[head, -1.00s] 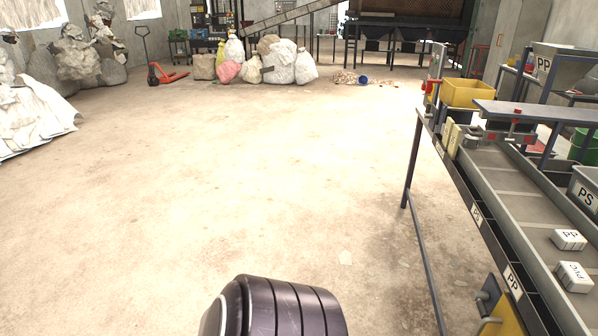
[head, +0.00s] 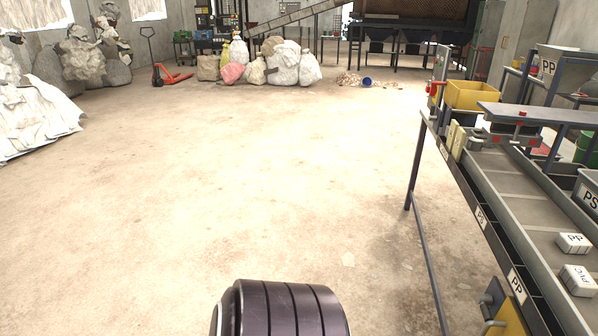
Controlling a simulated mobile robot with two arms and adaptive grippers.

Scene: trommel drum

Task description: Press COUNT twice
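No label reading COUNT can be made out. A narrow grey upright panel (head: 440,64) with small red and green marks stands at the far end of the conveyor; it is too small to read. A dark control cabinet (head: 205,22) at the back wall is also too far to read. Neither of my grippers shows; only a dark ribbed part of my own body fills the bottom middle.
Sacks (head: 290,64) and a red pallet jack (head: 170,75) are at the back. The middle floor (head: 240,170) is clear.

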